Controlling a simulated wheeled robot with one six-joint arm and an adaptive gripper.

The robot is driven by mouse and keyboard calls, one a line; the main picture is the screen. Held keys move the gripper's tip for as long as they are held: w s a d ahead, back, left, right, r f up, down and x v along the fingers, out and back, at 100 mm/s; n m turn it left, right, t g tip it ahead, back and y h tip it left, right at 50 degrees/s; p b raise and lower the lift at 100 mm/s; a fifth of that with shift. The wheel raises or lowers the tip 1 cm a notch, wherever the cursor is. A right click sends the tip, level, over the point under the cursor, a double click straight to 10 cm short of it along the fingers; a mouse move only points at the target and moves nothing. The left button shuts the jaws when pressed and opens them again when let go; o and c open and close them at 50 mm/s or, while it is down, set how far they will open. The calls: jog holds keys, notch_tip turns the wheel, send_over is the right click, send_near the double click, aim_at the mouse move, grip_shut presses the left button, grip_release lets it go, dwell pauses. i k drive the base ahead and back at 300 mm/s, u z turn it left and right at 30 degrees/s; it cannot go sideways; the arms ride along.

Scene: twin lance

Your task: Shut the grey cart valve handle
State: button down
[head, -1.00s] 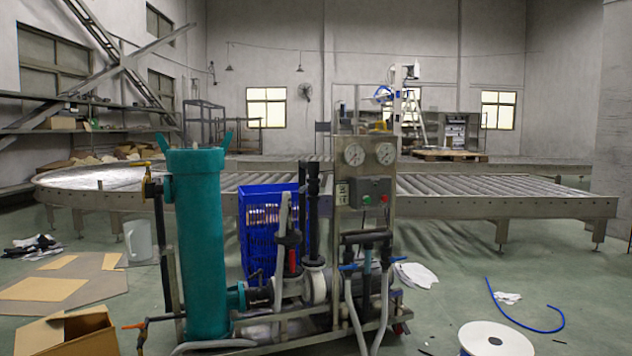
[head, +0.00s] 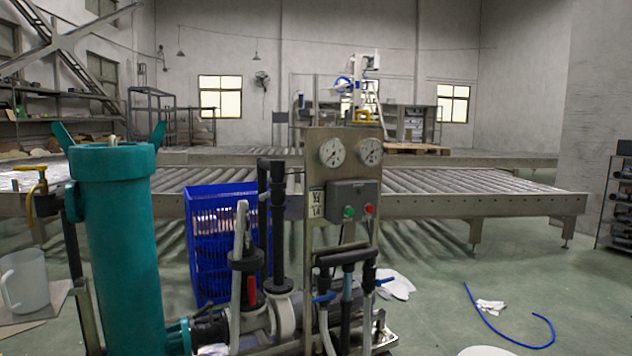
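The cart (head: 315,215) stands close in front of me, with a teal filter cylinder (head: 118,250) on its left and a steel gauge panel on its right. My gripper is not in view.
Blue crates (head: 220,245) stand behind the cart. A roller conveyor (head: 450,203) crosses behind it. A white jug (head: 24,282) is at the left. A blue hose (head: 500,330) and white cloths lie on the right floor, which is otherwise mostly open. A dark shelf (head: 620,200) stands at the right edge.

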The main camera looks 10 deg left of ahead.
aim_at(266, 195)
jog(key=z, duration=0.05)
jog(key=i, duration=0.8)
jog(key=u, duration=0.9)
jog(key=i, duration=0.75)
jog(key=u, duration=0.9)
